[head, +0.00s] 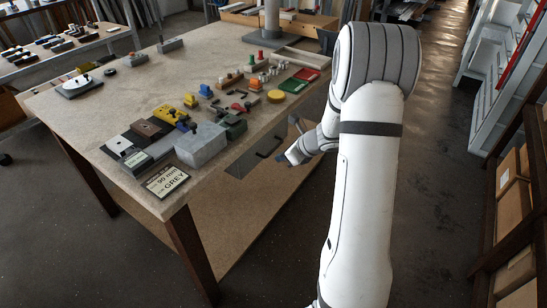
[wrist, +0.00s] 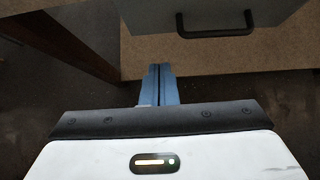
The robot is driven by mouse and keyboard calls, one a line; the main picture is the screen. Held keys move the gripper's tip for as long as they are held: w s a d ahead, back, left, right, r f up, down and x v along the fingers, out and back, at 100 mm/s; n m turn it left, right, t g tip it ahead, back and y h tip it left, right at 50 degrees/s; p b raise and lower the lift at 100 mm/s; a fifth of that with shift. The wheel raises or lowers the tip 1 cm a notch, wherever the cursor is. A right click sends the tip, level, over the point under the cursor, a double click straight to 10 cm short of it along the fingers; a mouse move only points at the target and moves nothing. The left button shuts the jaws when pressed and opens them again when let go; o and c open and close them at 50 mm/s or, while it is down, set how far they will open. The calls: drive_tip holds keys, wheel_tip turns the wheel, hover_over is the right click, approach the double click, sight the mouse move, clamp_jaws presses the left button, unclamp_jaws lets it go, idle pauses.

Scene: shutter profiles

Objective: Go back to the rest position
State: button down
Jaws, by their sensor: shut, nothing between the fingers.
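My gripper (wrist: 159,86) shows in the wrist view as two blue fingers pressed together, with nothing between them. In the head view my gripper (head: 284,161) is at the end of my white arm, low beside the right side of the workbench (head: 120,88). A grey drawer front with a dark handle (wrist: 216,24) lies ahead of the fingers in the wrist view. The fingertips look apart from the handle.
A shelf with cardboard boxes (head: 515,210) stands at the right. Open floor (head: 432,150) lies between.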

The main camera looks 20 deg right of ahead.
drive_tip(key=s+a+r+n+g, duration=0.3)
drive_tip(key=s+a+r+n, duration=0.75)
drive_tip(key=s+n, duration=0.2)
drive_tip(key=s+d+r+n+h, duration=0.1)
drive_tip(key=s+r+n+h, duration=0.1)
drive_tip(key=s+n, duration=0.6)
drive_tip(key=s+r+n+g+h+p, duration=0.1)
drive_tip(key=s+r+n+h, duration=0.2)
drive_tip(key=s+n, duration=0.4)
drive_tip(key=shift+s+d+r+n+h, duration=0.3)
drive_tip(key=shift+s+d+r+n, duration=0.1)
drive_tip(key=shift+s+r, duration=0.35)
